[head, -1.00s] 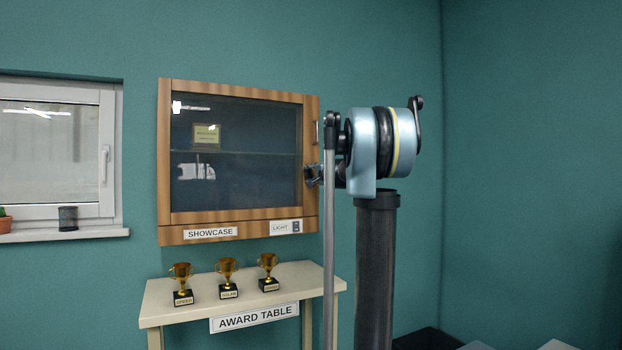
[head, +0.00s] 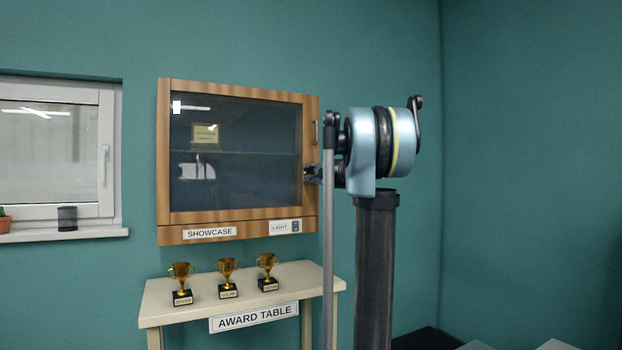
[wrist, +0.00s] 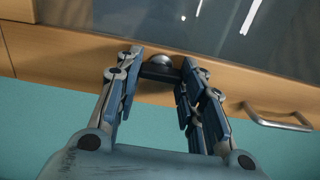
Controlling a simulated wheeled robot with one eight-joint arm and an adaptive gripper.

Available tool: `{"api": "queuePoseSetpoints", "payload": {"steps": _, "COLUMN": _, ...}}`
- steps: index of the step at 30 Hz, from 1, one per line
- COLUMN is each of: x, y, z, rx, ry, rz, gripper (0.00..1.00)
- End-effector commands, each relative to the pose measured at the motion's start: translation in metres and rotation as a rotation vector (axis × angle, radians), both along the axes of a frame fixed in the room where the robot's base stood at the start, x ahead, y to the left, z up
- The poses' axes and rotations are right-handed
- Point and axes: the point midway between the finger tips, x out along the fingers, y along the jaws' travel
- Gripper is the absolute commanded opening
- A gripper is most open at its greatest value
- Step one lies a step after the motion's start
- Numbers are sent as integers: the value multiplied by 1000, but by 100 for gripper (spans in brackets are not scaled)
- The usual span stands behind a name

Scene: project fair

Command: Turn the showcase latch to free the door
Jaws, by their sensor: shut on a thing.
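The wooden showcase (head: 163,150) hangs on the wall with its glass door shut. My gripper (wrist: 157,72) is shut on the latch, one finger on each side. In the head view my gripper (head: 312,174) is at the right side of the door frame, below the door handle (head: 315,132), and the latch is hidden there. The handle also shows in the wrist view (wrist: 280,121), right of my gripper and apart from it.
Below the showcase stands the award table (head: 160,300) with three gold trophies (head: 227,276) on it. A light switch (head: 295,226) sits on the showcase's lower rail. A window (head: 50,150) is at the left. The wall to the right is bare.

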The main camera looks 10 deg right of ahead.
Motion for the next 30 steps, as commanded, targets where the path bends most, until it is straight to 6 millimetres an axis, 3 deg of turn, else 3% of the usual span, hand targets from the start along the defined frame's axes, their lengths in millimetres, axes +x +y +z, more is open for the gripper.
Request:
{"api": "queuePoseSetpoints", "payload": {"steps": 3, "x": 0, "y": -2, "z": -2, "rx": -2, "ry": 0, "rz": -3, "gripper": 12}}
{"api": "queuePoseSetpoints", "payload": {"steps": 4, "x": 0, "y": -2, "z": -2, "rx": -2, "ry": 0, "rz": -3, "gripper": 43}}
{"api": "queuePoseSetpoints", "payload": {"steps": 6, "x": 0, "y": -1, "z": -1, "rx": -2, "ry": 0, "rz": -3, "gripper": 57}}
{"api": "queuePoseSetpoints", "payload": {"steps": 20, "x": -6, "y": -2, "z": 0, "rx": -1, "ry": 0, "rz": -1, "gripper": 57}}
{"api": "queuePoseSetpoints", "payload": {"steps": 30, "x": -54, "y": -18, "z": -1, "rx": -1, "ry": 1, "rz": -2, "gripper": 57}}
